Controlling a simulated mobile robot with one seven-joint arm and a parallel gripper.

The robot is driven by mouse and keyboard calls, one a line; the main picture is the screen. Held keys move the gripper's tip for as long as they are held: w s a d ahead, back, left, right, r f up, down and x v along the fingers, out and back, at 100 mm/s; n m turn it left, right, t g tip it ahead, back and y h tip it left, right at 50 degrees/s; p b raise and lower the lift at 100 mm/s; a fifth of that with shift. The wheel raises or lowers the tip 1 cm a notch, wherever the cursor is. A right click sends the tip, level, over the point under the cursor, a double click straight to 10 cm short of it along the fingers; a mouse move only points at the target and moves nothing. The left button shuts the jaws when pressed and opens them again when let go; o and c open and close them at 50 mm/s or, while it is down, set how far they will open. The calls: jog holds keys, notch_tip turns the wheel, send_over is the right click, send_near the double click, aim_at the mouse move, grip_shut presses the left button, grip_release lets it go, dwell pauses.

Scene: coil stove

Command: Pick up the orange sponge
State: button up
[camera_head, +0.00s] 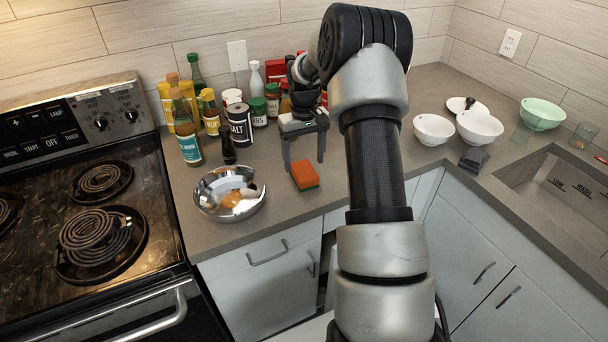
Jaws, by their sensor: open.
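The orange sponge (304,175) lies on the grey countertop, right of a shiny metal bowl and near the counter's front edge. Its top is orange and a dark, greenish side shows at its edge. My gripper (304,160) is above and around the sponge's far side in this view, with its two fingers pointing down and spread apart. The gripper is open and holds nothing that I can see. How high the fingertips are above the counter is hard to tell. My arm covers the counter right of the sponge.
A metal bowl (229,194) with eggs or similar food stands left of the sponge. Several bottles, cans and jars, including a salt can (240,125), crowd the back. White bowls (433,129) and a sink (560,190) are at right. A coil stove (90,200) is at left.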

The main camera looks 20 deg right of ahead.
aim_at(304, 169)
notch_tip(304, 169, down, 5)
jog(key=shift+s+r, duration=0.1)
jog(key=shift+r, duration=0.1)
jog(key=c, duration=1.1)
jog(key=shift+c, duration=0.2)
jog(key=shift+r, duration=0.1)
notch_tip(304, 169, up, 10)
jog(key=shift+f, duration=0.1)
